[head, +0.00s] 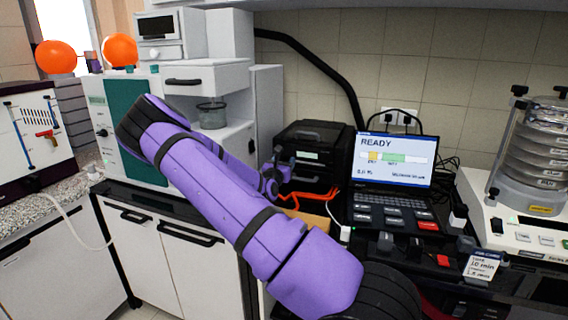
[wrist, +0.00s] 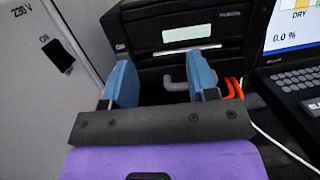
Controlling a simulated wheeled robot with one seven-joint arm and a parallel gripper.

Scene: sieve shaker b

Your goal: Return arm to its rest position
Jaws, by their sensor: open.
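My purple arm (head: 240,200) stretches across the middle of the head view, bent at a raised elbow at the left. My gripper (head: 284,163) is small and partly hidden behind the arm there, in front of a black printer-like device (head: 312,138). In the wrist view my gripper (wrist: 160,72) is open, its two blue fingers wide apart with nothing between them. The black device (wrist: 180,18) with a pale display stands just beyond the fingers. I cannot tell whether the fingertips touch it.
A laptop (head: 394,160) showing READY stands right of the gripper. Orange cables (head: 305,197) lie close by it. A sieve shaker (head: 530,170) stands at the far right. A grey-white cabinet (head: 265,110) stands left of the black device.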

